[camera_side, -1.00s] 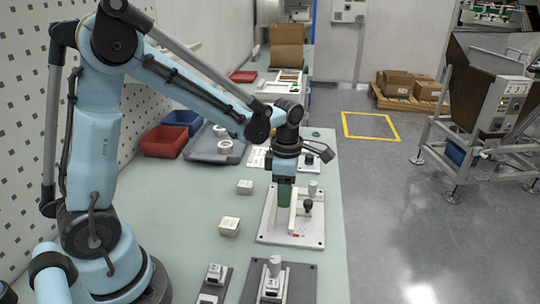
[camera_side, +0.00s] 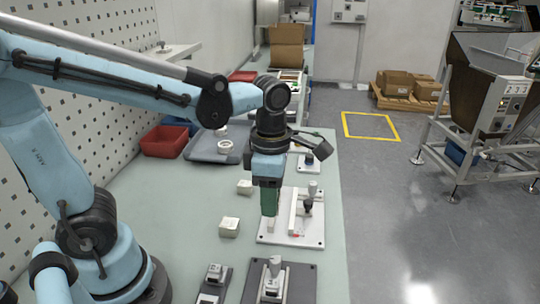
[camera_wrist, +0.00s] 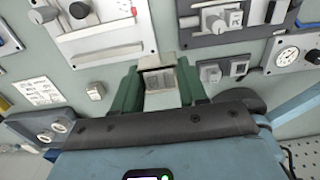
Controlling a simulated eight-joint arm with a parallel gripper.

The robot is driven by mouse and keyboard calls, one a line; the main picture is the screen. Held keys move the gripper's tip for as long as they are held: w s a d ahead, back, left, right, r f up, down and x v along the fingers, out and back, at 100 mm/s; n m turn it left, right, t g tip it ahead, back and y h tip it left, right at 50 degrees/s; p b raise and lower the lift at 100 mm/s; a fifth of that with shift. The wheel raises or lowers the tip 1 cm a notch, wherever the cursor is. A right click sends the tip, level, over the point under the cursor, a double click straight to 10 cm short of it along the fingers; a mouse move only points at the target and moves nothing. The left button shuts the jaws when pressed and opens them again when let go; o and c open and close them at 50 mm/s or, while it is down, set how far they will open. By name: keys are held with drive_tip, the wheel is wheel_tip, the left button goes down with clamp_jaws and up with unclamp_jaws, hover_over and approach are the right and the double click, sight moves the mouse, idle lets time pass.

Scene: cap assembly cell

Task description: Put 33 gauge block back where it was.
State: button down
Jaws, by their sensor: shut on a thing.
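My gripper (camera_side: 269,210) points down at the left edge of the white fixture plate (camera_side: 308,238). Its green fingers are shut on a pale gauge block (camera_side: 269,224), which sticks out below them in the side view. In the wrist view the gripper (camera_wrist: 157,85) has the block (camera_wrist: 157,62) between its fingertips; I cannot read its number. Whether the block touches anything below is unclear. Two other pale blocks stand on the bench to the left, a nearer one (camera_side: 229,227) and a farther one (camera_side: 245,187).
A grey fixture (camera_side: 300,285) and a dark base with small blocks (camera_side: 214,283) stand at the near edge. A red bin (camera_side: 164,142) and a grey tray (camera_side: 212,152) lie behind. The wrist view shows a dial gauge (camera_wrist: 288,56). Bench left of the nearer block is clear.

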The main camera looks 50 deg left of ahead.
drive_tip(key=s+a, duration=0.3)
hover_over(238, 212)
wheel_tip(238, 212, down, 8)
drive_tip(key=shift+d+r, duration=0.1)
drive_tip(key=shift+r, duration=0.1)
drive_tip(key=shift+f, duration=2)
drive_tip(key=shift+f, duration=0.1)
drive_tip(key=c, duration=0.6)
unclamp_jaws()
